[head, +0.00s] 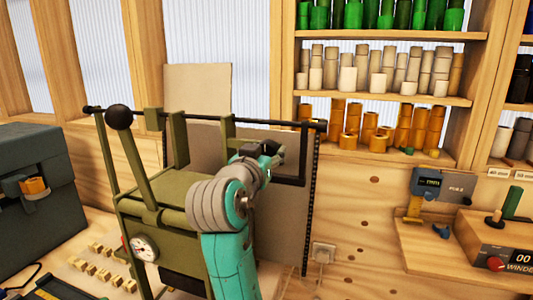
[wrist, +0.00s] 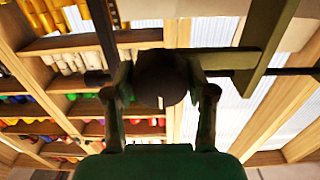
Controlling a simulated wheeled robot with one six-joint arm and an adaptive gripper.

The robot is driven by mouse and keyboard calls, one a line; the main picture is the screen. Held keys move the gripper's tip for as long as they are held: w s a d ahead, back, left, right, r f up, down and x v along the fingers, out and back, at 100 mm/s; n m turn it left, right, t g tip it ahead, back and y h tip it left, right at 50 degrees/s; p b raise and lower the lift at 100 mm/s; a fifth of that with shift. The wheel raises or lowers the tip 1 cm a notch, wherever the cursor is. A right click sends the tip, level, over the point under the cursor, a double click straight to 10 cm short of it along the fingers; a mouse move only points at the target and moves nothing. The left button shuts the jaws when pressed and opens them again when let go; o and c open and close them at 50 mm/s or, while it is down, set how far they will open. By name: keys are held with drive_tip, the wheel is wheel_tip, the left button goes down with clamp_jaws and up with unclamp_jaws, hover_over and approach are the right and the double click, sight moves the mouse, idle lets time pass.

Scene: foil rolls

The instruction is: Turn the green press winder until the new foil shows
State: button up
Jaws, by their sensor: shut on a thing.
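The green press (head: 175,190) stands on the bench in the head view. A dark rod runs along its top, and the black winder crank (head: 303,158) hangs down from the rod's right end. My gripper (head: 274,152) is at the right of the press, beside the crank's lower part. In the wrist view its two fingers (wrist: 160,98) flank a dark, rounded winder handle (wrist: 160,75) seen end-on, and are shut on it. Brownish sheet (head: 285,225) hangs behind my arm, with dark edge strips. My arm hides part of the press front; I cannot tell whether new foil shows.
A black-knobbed lever (head: 118,117) rises at the press's left. Shelves of foil rolls (head: 385,72) are behind. A winder unit (head: 505,245) stands at right.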

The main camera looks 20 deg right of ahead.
drive_tip(key=m, duration=0.9)
drive_tip(key=shift+m, duration=0.3)
drive_tip(key=m, duration=0.5)
drive_tip(key=shift+m, duration=2.5)
drive_tip(key=o, duration=1.2)
drive_tip(key=shift+c, duration=0.2)
